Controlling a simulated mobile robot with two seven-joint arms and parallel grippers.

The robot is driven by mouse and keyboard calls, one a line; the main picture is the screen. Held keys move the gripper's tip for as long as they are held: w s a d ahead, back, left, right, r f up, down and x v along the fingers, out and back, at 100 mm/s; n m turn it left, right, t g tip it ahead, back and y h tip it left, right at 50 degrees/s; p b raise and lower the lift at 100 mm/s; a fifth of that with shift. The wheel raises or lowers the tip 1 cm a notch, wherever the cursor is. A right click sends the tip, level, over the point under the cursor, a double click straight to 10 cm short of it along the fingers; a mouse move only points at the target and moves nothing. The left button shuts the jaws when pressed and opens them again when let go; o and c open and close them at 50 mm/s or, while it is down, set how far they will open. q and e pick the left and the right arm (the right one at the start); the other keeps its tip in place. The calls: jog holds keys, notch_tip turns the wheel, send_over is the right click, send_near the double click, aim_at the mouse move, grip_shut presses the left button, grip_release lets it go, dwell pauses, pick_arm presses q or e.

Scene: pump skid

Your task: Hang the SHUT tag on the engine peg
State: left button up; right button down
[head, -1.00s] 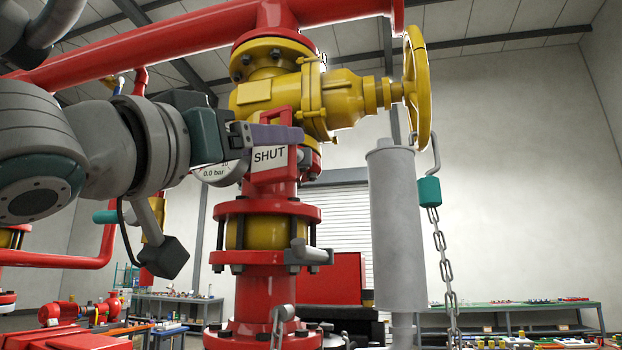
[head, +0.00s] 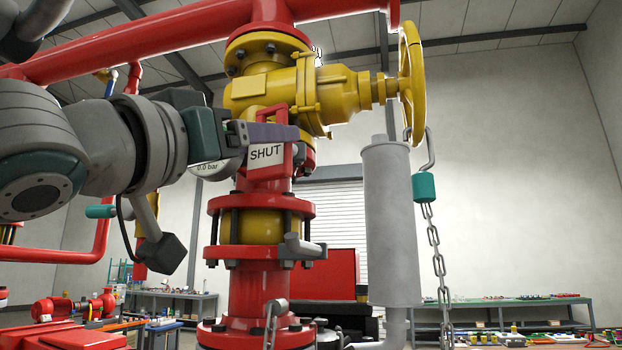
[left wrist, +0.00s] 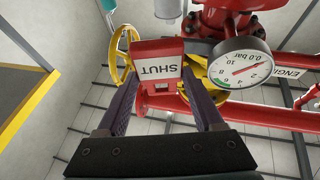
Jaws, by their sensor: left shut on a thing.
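My left gripper (head: 292,133) is shut on the SHUT tag (head: 265,153), a red tag with a white face and black lettering. In the head view it is held in front of the red vertical pipe, below the yellow valve. In the left wrist view the tag (left wrist: 158,68) sits between the two purple fingers, its lettering upside down. A partly cut-off label reading "ENGI" (left wrist: 292,73) is on a red pipe at the right there. I cannot make out the engine peg. My right gripper is not in view.
A pressure gauge (left wrist: 238,68) is close by the tag and partly hidden in the head view. Benches stand behind.

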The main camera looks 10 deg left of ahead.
pick_arm(q)
jog(key=shift+w, duration=0.15)
dwell(0.3)
jog(key=shift+w, duration=0.45)
jog(key=shift+w, duration=0.1)
jog(key=shift+w+f, duration=0.1)
jog(key=shift+w, duration=1.6)
jog(key=shift+f, duration=0.1)
jog(key=shift+w+f, duration=0.15)
jog(key=shift+f, duration=0.15)
jog(key=o, duration=1.4)
